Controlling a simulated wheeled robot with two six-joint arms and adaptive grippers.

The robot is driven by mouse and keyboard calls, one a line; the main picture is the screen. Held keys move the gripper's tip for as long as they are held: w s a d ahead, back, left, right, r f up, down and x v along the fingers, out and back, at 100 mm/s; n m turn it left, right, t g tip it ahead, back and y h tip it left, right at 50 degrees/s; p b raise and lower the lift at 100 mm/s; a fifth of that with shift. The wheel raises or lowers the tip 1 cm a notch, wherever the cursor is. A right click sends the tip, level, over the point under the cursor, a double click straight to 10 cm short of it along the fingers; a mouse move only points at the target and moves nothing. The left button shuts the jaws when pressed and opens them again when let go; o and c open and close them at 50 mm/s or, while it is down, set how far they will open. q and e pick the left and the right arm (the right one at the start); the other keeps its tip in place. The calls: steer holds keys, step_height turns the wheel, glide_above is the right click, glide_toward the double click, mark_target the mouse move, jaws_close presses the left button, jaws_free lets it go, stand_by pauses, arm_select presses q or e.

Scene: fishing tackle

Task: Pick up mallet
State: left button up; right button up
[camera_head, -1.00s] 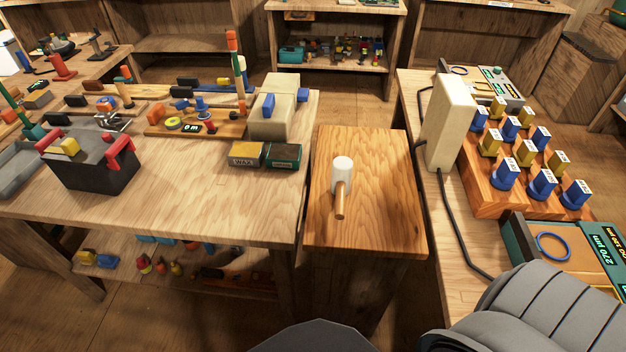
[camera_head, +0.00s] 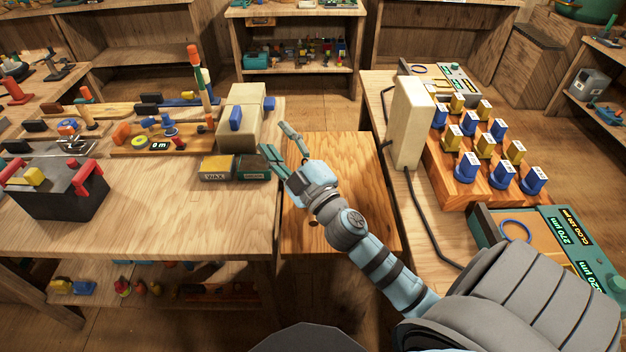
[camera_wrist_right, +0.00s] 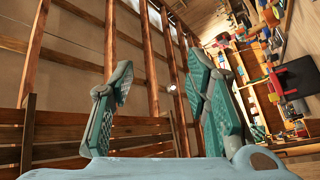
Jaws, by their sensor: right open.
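The mallet is almost wholly hidden behind my right arm and gripper in the head view. Only a small brown bit, which looks like its handle end (camera_head: 313,223), shows below the gripper on the wooden block-like stand (camera_head: 364,170). My right gripper (camera_head: 277,137) is over this stand, fingers spread and pointing up-left toward the back of the room. In the right wrist view my gripper (camera_wrist_right: 159,72) is open with nothing between its fingers, and the mallet is not in that view. My left gripper is not in view.
The left workbench (camera_head: 150,225) holds a wax tin (camera_head: 215,173), a dark green tin (camera_head: 253,166) and a beige block (camera_head: 238,130) near my gripper. On the right bench stand a tall cream box (camera_head: 409,125) and a wooden rack (camera_head: 457,192) of blue and yellow pieces.

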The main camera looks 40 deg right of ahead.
steer(key=w+a+r+n+g+y, duration=0.3)
steer(key=a+n+g+y, duration=0.45)
steer(key=n+y, duration=0.75)
steer(key=d+f+n+g+h, duration=0.6)
steer(key=d+f+g+h, duration=0.1)
steer(key=f, duration=0.3)
steer(key=s+d+f+m+g+h, duration=0.1)
steer(key=s+d+m+g+h, duration=0.35)
steer(key=d, duration=0.75)
steer(key=shift+n, duration=0.85)
steer(key=b+x, duration=0.3)
steer(key=x, duration=0.1)
steer(key=s+b+x, duration=0.1)
steer(key=b+x, duration=0.2)
steer(key=x, duration=0.1)
steer(key=s+b+x, duration=0.1)
steer(key=b+x, duration=0.2)
steer(key=x, duration=0.2)
steer(key=shift+w+f, duration=0.1)
steer(key=shift+f, duration=0.15)
steer(key=shift+w+a+f, duration=0.1)
steer(key=shift+a+f, duration=0.1)
steer(key=shift+f, duration=0.25)
jaws_close()
